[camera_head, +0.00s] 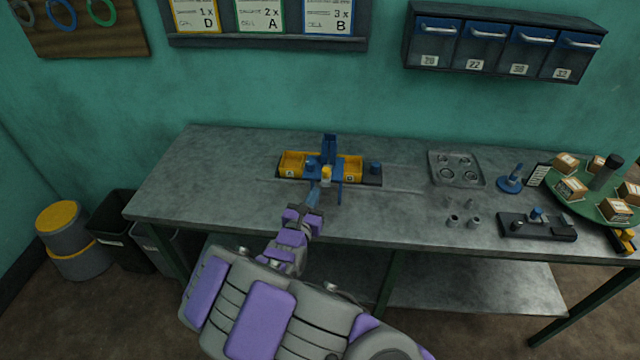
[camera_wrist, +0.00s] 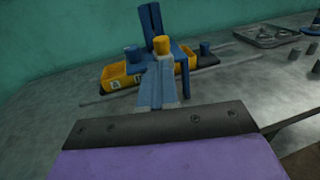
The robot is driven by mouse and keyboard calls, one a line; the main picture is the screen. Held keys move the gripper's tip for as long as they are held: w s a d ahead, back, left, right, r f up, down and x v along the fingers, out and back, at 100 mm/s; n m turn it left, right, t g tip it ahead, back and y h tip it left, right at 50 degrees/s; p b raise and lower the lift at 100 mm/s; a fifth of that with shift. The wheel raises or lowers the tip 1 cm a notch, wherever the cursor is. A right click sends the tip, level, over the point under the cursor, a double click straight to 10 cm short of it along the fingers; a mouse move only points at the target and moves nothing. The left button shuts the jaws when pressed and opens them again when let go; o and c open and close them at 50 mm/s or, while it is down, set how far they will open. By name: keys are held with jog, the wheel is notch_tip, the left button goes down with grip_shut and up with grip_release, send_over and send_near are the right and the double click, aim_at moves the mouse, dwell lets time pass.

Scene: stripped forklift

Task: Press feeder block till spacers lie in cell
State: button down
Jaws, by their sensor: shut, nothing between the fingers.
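A blue feeder with an upright tower (camera_head: 329,147) stands across a yellow tray (camera_head: 291,164) on the bench; both also show in the wrist view, the tower (camera_wrist: 151,22) and the tray (camera_wrist: 116,77). A yellow block (camera_head: 326,174) sits at the feeder's near side and shows in the wrist view (camera_wrist: 161,45). My gripper (camera_head: 314,193) is shut and empty, with its fingertips (camera_wrist: 158,72) just in front of the yellow block. I cannot tell whether they touch it. The floors of the cells behind the feeder are hidden, and no spacers show inside them.
Several small grey cylinders (camera_head: 453,220) stand right of the tray, near a grey plate with round recesses (camera_head: 457,169). A black fixture (camera_head: 537,225) and a green turntable with boxes (camera_head: 598,205) are farther right. The bench's left part (camera_head: 205,175) is clear.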

aim_at(324, 174)
jog(key=b+x, duration=0.1)
jog(key=x, duration=0.5)
jog(key=shift+w+d, duration=0.1)
jog(key=shift+w, duration=0.05)
jog(key=shift+r, duration=0.1)
